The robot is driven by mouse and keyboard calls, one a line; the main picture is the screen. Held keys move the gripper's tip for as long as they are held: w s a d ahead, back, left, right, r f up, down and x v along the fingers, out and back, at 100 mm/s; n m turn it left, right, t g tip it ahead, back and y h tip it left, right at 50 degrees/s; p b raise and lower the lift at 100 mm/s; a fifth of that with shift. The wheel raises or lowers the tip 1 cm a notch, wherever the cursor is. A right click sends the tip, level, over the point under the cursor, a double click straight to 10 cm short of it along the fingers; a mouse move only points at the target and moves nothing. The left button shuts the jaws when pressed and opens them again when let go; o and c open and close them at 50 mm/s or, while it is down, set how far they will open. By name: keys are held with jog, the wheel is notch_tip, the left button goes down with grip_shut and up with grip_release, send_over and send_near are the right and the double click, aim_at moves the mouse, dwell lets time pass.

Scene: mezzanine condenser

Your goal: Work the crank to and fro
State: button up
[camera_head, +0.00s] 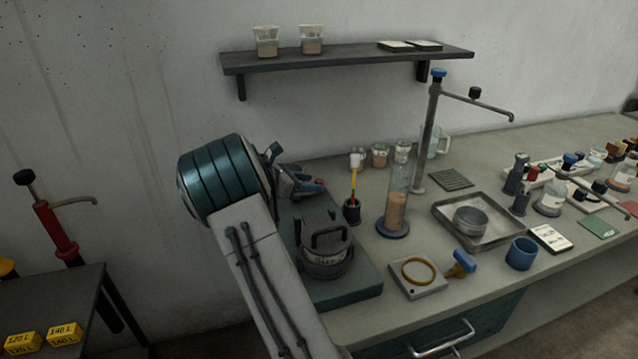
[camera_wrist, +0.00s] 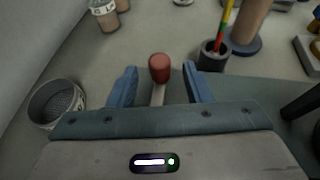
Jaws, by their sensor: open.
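A red-knobbed handle (camera_wrist: 160,68) on a pale stem, which looks like the crank's grip, stands between my fingers in the wrist view. My gripper (camera_wrist: 160,78) is open, with one blue finger on each side of the knob and a visible gap to both. In the head view my gripper (camera_head: 305,184) is over the back of a teal base plate (camera_head: 352,297), and my arm hides most of what is behind it. The crank's pivot and lower part are hidden. A dark round pot with a black handle (camera_head: 325,262) sits at the front of the plate.
Jars (camera_head: 380,155) stand behind. A mesh cup (camera_wrist: 57,102) is left of my fingers in the wrist view. A shelf (camera_head: 345,60) overhangs the bench's back.

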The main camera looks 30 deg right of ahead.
jog(key=shift+x, duration=2)
grip_shut()
jog(key=shift+w, duration=0.1)
jog(key=shift+w+a, duration=0.1)
